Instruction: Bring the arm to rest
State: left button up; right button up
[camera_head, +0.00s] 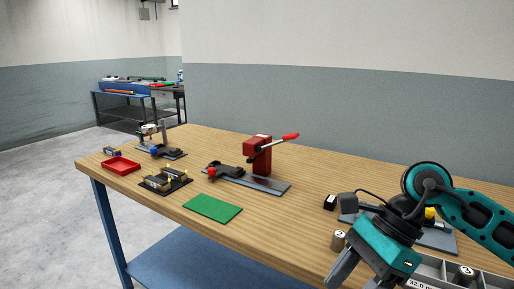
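My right arm, in teal and black, comes in from the right edge over the near right part of the workbench (290,226). Its gripper (350,270) points down and left, close to the bottom edge of the picture. One grey finger shows clearly; the fingertips run toward the frame edge, so I cannot tell the gap or whether anything is between them. My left arm and gripper are not in view.
A metal cylinder (338,240) stands beside the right gripper. A grey compartment tray (432,268) lies partly under the arm. A red lever press (258,155), green mat (212,208), black fixture (165,181) and red tray (121,166) stand farther left. Bare wood lies between.

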jog(key=s+a+r+m+y, duration=0.2)
jog(key=a+m+y, duration=0.2)
jog(key=a+y, duration=0.2)
jog(key=s+a+r+m+y, duration=0.1)
jog(key=a+r+m+y, duration=0.1)
jog(key=a+m+y, duration=0.3)
jog(key=w+d+f+m+t+h+p, duration=0.1)
jog(key=w+d+f+m+t+h, duration=0.25)
jog(key=m+t, duration=0.9)
jog(key=w+d+f+m+t+h+p, duration=0.1)
jog(key=w+d+f+m+t+h, duration=0.4)
jog(key=m, duration=1.2)
jog(key=s+d+f+m+g+h, duration=0.2)
jog(key=s+d+f+m+h, duration=0.1)
jog(key=s+f+m, duration=0.4)
jog(key=s+d+f+m+g+h, duration=0.2)
jog(key=s+f+m, duration=0.5)
jog(key=f, duration=0.6)
jog(key=shift+d+f+m+h+p, duration=0.35)
jog(key=shift+d+m+h, duration=0.25)
jog(key=shift+h, duration=0.25)
jog(key=shift+r+g, duration=0.1)
jog(key=shift+g, duration=0.15)
